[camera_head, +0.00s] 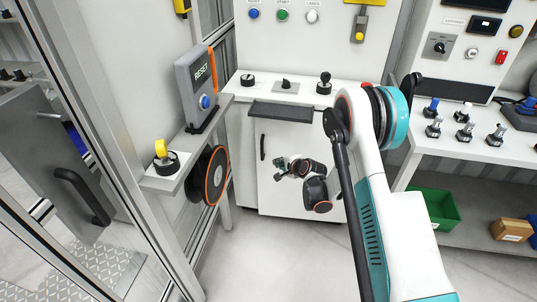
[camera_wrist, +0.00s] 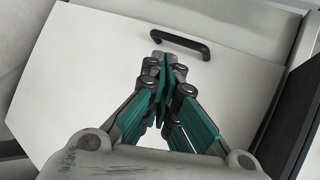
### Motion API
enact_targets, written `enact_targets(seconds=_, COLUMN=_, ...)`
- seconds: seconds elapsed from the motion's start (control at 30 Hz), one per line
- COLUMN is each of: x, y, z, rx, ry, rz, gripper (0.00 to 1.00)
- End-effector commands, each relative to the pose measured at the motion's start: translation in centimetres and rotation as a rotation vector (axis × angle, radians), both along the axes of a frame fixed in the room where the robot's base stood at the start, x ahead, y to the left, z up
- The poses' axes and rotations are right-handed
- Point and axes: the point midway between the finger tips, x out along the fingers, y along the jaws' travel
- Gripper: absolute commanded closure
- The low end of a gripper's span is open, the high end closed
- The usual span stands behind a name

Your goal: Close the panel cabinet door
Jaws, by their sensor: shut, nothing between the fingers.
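The white panel cabinet door (camera_head: 290,135) is on the low cabinet in the middle of the head view. It has a black vertical handle (camera_head: 263,147) near its left edge. In the wrist view the door (camera_wrist: 90,70) fills most of the picture, with the handle (camera_wrist: 180,42) near its upper edge. My gripper (camera_head: 278,168) is in front of the door, just below and right of the handle. In the wrist view my gripper (camera_wrist: 164,62) is shut and empty, its tips close below the handle. Contact with the door and the exact door angle cannot be told.
A control panel with knobs stands above the door, with a dark tray (camera_head: 281,110) jutting out. A side shelf (camera_head: 170,183) with a yellow button is at left. A green bin (camera_head: 434,210) and cardboard box (camera_head: 511,229) are at right. The floor in front is clear.

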Motion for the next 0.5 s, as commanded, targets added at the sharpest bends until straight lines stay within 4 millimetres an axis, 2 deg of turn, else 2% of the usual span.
enact_targets(seconds=0.1, x=-0.2, y=-0.7, z=0.0, rx=-0.032, ry=-0.051, rz=0.009, gripper=1.0)
enact_targets(seconds=0.23, x=0.4, y=-0.6, z=-0.5, rx=-0.041, ry=-0.061, rz=0.013, gripper=1.0)
enact_targets(seconds=0.5, x=4.1, y=1.1, z=-3.0, rx=-0.04, ry=-0.059, rz=0.013, gripper=1.0)
